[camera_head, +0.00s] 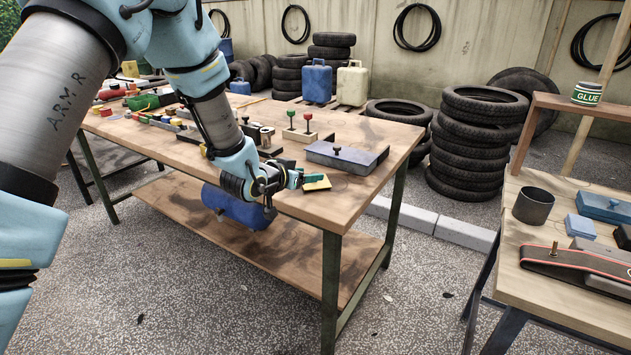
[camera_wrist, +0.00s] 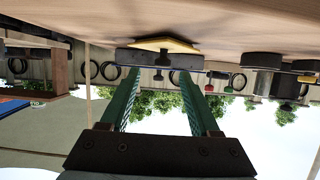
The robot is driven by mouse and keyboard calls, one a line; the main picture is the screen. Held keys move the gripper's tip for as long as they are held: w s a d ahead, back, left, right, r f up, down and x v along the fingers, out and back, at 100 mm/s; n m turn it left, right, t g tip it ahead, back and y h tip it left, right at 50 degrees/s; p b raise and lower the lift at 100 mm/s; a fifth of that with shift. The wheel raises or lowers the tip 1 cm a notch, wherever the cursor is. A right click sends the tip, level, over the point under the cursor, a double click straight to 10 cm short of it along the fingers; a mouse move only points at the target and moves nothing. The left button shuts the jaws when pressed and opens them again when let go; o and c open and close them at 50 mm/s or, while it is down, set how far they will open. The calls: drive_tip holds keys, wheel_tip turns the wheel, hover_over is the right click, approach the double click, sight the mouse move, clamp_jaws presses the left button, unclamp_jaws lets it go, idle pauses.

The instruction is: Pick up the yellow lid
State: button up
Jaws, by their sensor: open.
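The yellow lid (camera_head: 318,184) is a small, thin, flat piece on the wooden workbench (camera_head: 300,208), close to its front edge. In the wrist view, which is upside down, the yellow lid (camera_wrist: 166,44) shows as a thin slab against the bench top, beyond the fingertips. My gripper (camera_head: 299,179) is just to the left of the lid in the head view, low over the bench edge. In the wrist view my gripper (camera_wrist: 160,82) has its two green fingers apart with nothing between them. I cannot tell whether a fingertip touches the lid.
A grey box with a black knob (camera_head: 345,158) lies just behind the lid. A block with red and green knobs (camera_head: 300,133) stands further back. Small parts crowd the bench's left side. The front right corner is bare. A second table (camera_head: 535,284) stands at right.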

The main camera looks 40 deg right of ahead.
drive_tip(key=shift+p+x, duration=0.95)
drive_tip(key=shift+x, duration=1.8)
drive_tip(key=shift+w+a+f, duration=0.1)
drive_tip(key=shift+w+f, duration=0.05)
drive_tip(key=shift+f, duration=0.05)
clamp_jaws()
